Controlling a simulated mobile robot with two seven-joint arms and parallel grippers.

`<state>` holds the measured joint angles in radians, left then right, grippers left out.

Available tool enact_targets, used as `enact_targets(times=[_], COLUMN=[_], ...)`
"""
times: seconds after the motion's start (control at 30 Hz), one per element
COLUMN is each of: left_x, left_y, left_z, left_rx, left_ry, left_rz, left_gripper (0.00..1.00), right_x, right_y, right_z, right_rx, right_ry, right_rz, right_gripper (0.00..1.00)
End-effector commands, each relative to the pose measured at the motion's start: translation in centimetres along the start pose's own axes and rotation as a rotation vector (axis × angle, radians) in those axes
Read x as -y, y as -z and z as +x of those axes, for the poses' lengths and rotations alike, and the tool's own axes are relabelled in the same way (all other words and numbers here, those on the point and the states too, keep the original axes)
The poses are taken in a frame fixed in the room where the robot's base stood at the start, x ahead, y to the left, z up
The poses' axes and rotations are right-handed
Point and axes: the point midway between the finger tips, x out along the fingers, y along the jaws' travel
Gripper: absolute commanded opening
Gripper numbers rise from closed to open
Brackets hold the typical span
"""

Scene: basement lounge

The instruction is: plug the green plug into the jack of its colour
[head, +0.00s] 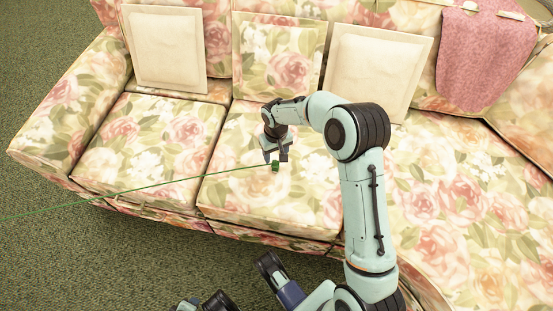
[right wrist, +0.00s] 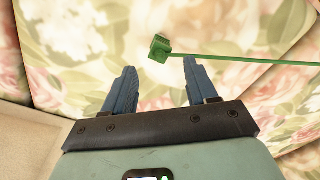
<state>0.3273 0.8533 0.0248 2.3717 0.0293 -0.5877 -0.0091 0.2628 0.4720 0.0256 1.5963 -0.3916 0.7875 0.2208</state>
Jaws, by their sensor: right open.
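The green plug (head: 275,167) is a small green block on the floral sofa's seat, with a thin green cable (head: 140,190) running from it to the left edge of the head view. In the right wrist view the plug (right wrist: 160,47) shows just beyond the fingertips, roughly between their lines, and its cable (right wrist: 250,60) runs off to the right. My right gripper (head: 277,155) is open and empty, close to the plug; it also shows in the right wrist view (right wrist: 158,78). I cannot tell the exact gap. No jack shows.
The floral sofa (head: 165,135) fills most of the head view. Two cream cushions (head: 165,48) (head: 378,70) lean on its backrest, and a pink cloth (head: 483,55) hangs over the back at right. Green carpet (head: 100,265) lies clear at lower left.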

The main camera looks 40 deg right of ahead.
Motion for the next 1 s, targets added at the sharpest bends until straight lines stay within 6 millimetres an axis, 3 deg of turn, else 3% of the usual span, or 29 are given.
enact_targets(times=[0.1, 0.37, 0.67, 0.77, 1.0], left_x=[-1.0, -1.1, -0.9, -0.8, 1.0], left_y=[1.2, 0.0, 0.7, 0.6, -1.2], left_z=[-1.0, -1.5, -1.0, -0.7, 1.1], left_rx=[-0.038, -0.003, -0.022, -0.021, 0.036], left_ry=[-0.017, -0.018, -0.016, -0.013, 0.018], left_rz=[0.009, 0.011, 0.01, 0.008, -0.009], left_gripper=[0.43, 0.43, 0.43, 0.43, 0.43], right_x=[0.0, 0.0, 0.4, 0.3, 0.1], right_y=[0.0, 0.0, 0.3, 0.3, 0.2], right_z=[-2.6, -5.0, -5.4, -5.0, -0.4], right_rx=[-0.003, 0.001, 0.0, 0.0, 0.002], right_ry=[0.0, -0.001, -0.009, -0.009, -0.011], right_rz=[-0.001, 0.032, 0.546, 0.623, 0.632], right_gripper=[0.57, 0.62, 0.62, 0.62, 0.62])
